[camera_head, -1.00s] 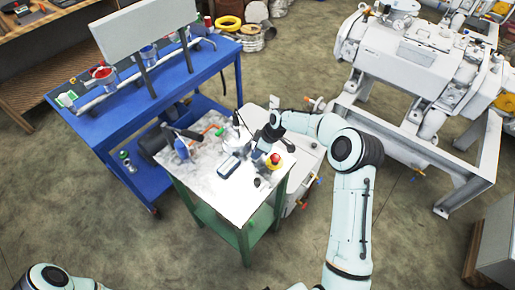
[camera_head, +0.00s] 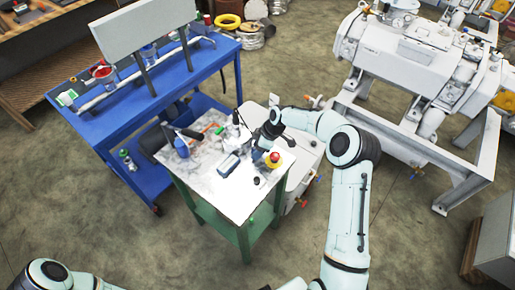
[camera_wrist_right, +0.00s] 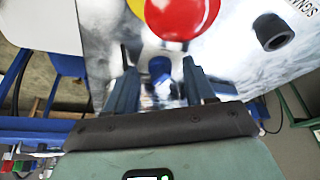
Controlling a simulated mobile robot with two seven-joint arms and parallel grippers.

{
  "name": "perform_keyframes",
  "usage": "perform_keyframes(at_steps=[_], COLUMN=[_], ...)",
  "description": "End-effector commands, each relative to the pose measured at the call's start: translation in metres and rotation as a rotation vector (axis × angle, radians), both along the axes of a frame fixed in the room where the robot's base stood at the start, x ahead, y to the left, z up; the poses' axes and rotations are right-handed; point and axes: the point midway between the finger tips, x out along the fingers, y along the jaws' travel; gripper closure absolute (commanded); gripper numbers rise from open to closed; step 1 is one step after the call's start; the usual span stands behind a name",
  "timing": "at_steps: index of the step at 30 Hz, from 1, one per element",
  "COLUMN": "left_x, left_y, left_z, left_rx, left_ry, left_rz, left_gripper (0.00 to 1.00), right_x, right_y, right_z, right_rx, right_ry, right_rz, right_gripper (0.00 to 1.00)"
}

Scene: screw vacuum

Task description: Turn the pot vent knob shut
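In the right wrist view a small blue knob (camera_wrist_right: 160,68) shows between the fingers of my right gripper (camera_wrist_right: 160,85), on or by shiny metal. The fingers stand apart on either side of it, with a visible gap, so the gripper is open. I cannot tell whether this is the pot's vent knob or how far it is turned. In the head view my right gripper (camera_head: 262,146) is over the right side of the small white-topped table (camera_head: 243,198), where its fingers are too small to read. The pot is not clear there. My left gripper is out of view.
A red and yellow button (camera_head: 273,159) stands close to my right gripper; its red top (camera_wrist_right: 182,14) fills the top of the wrist view. A short black cylinder (camera_wrist_right: 272,31) is nearby. A blue workbench (camera_head: 105,120) stands to the left, and large white machinery (camera_head: 400,65) to the right.

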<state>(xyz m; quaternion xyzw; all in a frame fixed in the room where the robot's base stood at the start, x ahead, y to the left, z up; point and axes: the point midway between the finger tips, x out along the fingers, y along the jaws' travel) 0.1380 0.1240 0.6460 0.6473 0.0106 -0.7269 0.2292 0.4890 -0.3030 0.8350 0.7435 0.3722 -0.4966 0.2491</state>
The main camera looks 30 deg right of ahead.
Motion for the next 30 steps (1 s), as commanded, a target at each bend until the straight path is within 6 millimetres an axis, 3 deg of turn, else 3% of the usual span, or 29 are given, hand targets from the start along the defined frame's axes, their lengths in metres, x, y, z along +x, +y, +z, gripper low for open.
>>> perform_keyframes(at_steps=[8, 24, 30], left_x=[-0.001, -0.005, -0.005], left_y=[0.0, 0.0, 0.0], left_z=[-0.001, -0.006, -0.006], left_rx=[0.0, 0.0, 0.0], left_ry=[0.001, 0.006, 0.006], left_rz=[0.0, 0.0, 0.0], left_gripper=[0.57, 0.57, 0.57], right_x=[-0.001, -0.026, -0.03], right_y=[-0.003, -0.035, -0.04], right_z=[0.007, 0.105, 0.122], right_rx=[-0.001, -0.001, -0.001], right_ry=[-0.002, -0.002, -0.001], right_rz=[-0.002, -0.002, 0.0], right_gripper=[0.46, 0.46, 0.46])
